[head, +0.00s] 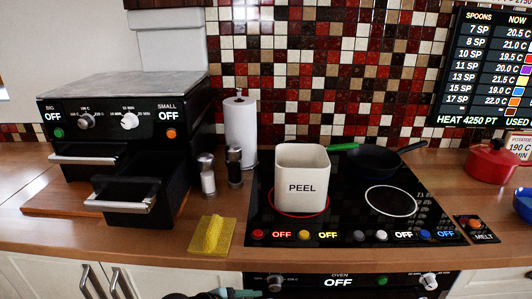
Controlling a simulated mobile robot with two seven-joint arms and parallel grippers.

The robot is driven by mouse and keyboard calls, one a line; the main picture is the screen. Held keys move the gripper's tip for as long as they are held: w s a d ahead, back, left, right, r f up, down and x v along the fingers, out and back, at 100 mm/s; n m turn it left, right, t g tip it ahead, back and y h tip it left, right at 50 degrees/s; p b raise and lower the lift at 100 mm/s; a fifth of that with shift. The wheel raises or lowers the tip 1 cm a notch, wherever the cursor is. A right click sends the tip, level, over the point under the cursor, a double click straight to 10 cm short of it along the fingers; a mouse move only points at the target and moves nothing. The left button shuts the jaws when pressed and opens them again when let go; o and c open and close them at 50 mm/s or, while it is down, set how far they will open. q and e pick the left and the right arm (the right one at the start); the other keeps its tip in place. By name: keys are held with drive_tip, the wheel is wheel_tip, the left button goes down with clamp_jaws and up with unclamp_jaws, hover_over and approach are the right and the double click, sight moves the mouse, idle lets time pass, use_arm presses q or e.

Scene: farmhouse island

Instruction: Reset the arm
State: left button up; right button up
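A small part of what looks like my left gripper (222,294) shows at the bottom edge of the head view, in front of the counter and below its front edge. It is dark with a teal piece pointing right. Most of it is cut off by the frame, so I cannot tell whether it is open or shut, or whether the teal piece is something held. My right gripper is not in view.
A white PEEL bin (302,181) stands on the black hob (345,215), with a dark pan (372,161) behind. The double-drawer fryer (125,140) has open drawers. A red pot (491,163) stands right.

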use_arm(q)
drive_tip(key=s+a+f+n+t+y+p, duration=0.1)
drive_tip(key=s+a+f+n+t+y, duration=0.2)
drive_tip(key=s+a+f+n, duration=1)
drive_tip(key=s+a+n+y, duration=0.1)
drive_tip(key=s+n+y, duration=0.1)
drive_tip(key=s, duration=0.2)
drive_tip(key=shift+s+a+f+p, duration=0.15)
drive_tip(key=shift+a+f+p, duration=0.1)
drive_tip(key=shift+f+p, duration=0.15)
